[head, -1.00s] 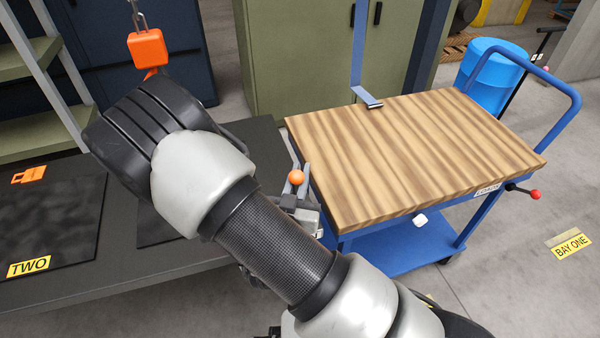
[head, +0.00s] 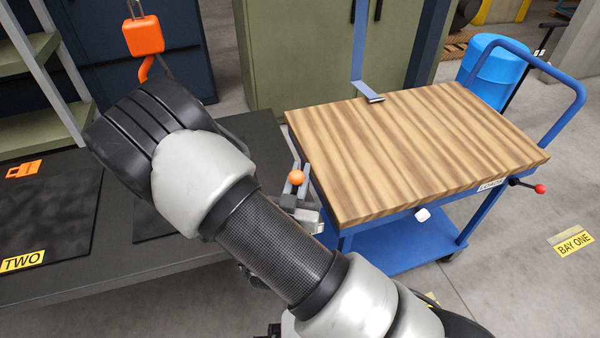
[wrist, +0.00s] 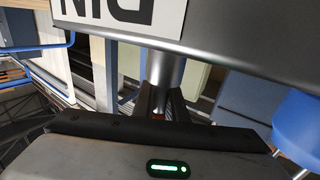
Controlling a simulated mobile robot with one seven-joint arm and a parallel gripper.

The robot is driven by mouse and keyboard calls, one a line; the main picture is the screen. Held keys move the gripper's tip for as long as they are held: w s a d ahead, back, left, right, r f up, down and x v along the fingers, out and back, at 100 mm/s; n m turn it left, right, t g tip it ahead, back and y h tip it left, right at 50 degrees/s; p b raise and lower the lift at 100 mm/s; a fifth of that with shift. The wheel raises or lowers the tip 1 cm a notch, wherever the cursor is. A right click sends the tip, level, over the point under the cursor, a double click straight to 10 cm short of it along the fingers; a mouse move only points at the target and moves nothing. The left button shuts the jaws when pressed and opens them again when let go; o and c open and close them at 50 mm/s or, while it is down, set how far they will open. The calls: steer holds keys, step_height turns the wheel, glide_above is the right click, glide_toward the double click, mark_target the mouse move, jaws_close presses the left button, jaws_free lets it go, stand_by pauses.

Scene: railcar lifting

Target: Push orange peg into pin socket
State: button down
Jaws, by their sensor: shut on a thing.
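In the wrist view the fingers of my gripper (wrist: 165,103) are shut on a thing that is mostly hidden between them. A small orange patch (wrist: 158,117) shows there, seemingly the orange peg. Just beyond the fingertips a grey metal cylinder (wrist: 166,68) meets a dark grey panel (wrist: 235,40). The panel carries a white label (wrist: 120,12) with upside-down letters, apparently "PIN". The cylinder seems to be the pin socket, but I cannot tell how far the peg is in it.
A blue cart with a wooden top (head: 410,150) stands right of my arm. A dark bench (head: 130,250) lies at left. An orange hook block (head: 142,36) hangs above my arm.

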steer(key=shift+f+b, duration=0.6)
steer(key=shift+f, duration=0.1)
steer(key=c, duration=1.7)
jaws_free()
steer(key=p+v, duration=0.1)
steer(key=v, duration=1.6)
steer(key=shift+s, duration=0.2)
